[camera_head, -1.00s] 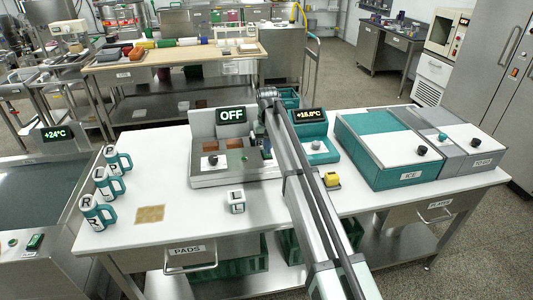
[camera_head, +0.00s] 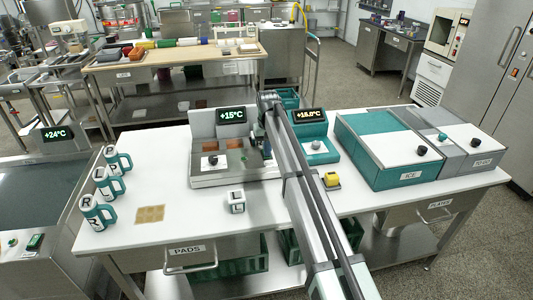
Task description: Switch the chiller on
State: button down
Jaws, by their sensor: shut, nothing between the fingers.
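The chiller (camera_head: 205,178) is a grey metal unit on the white table, with brown plates, a black knob (camera_head: 212,160) and an upright display (camera_head: 232,115). The display reads +15°C in green. A small green spot (camera_head: 244,156) shows on its right part. My gripper (camera_head: 265,153) points down at the right end of the chiller. It looks shut and empty. My arm hides part of that end, and I cannot tell whether the fingertips touch the unit.
A teal unit (camera_head: 318,150) with its own lit display stands right of my arm, with a yellow block (camera_head: 332,181) in front.

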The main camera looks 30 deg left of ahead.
notch_tip(320, 180, up, 7)
dwell(1.0)
dwell(0.4)
